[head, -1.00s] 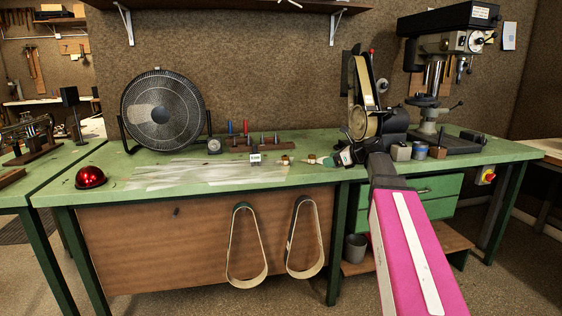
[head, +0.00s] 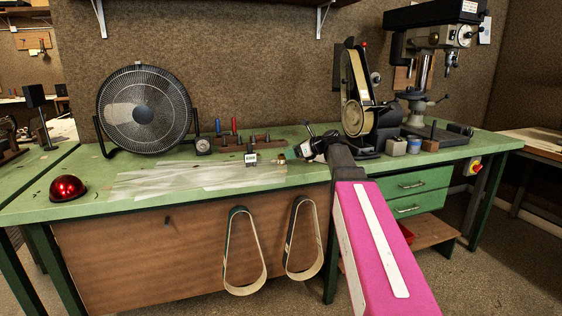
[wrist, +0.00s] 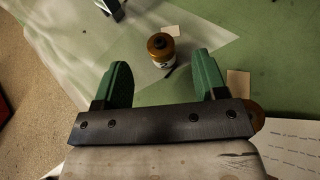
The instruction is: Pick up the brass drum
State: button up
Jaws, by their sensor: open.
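A small brass drum (head: 281,159) stands on the green bench, just left of my gripper (head: 312,146) in the head view. In the wrist view it is a short amber-brass cylinder (wrist: 160,58) with a dark top and a pale label. It lies ahead of and roughly between the green fingertips of my gripper (wrist: 161,75). The fingers are apart with nothing held between them. Another brass-coloured round piece (wrist: 257,117) is partly hidden behind the right side of my gripper in the wrist view.
A small labelled block (head: 250,158) stands left of the drum, with a wooden rack of tools (head: 243,144) behind. A belt sander (head: 357,105) stands to the right. A fan (head: 144,108) and a red dome (head: 68,188) are on the left. The bench's front middle is fairly clear.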

aim_at(283, 155)
jog(key=shift+x, duration=3)
jog(key=shift+s+f, duration=0.1)
jog(key=c, duration=1.1)
